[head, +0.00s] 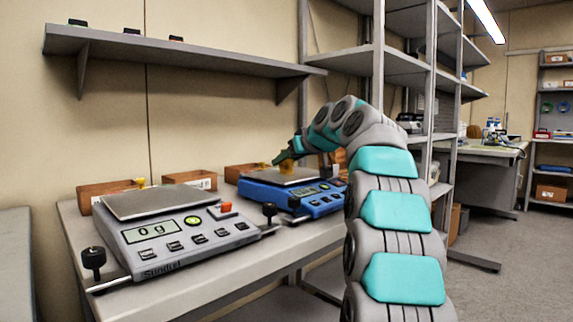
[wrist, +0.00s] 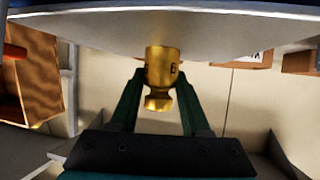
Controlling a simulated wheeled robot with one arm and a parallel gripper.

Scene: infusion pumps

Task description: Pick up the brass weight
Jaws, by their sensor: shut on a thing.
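The brass weight (wrist: 160,68) is between my gripper's two dark green fingers in the wrist view, with a dark mark on its side. My gripper (wrist: 160,85) is shut on it. In the head view the weight (head: 287,167) shows small and golden at my gripper (head: 283,160), over the metal pan (head: 297,177) of the blue scale (head: 318,204). The wrist view shows the pan (wrist: 235,38) right at the weight's wide end. I cannot tell whether the weight touches the pan. My arm hides part of the blue scale's right side.
A grey scale (head: 165,252) reading "0 g" stands at the table's near left. Wooden boxes (head: 108,189) stand behind the scales, one with a small yellow piece at its edge. A wall shelf (head: 180,52) hangs above. Grey shelving (head: 378,90) stands behind my arm.

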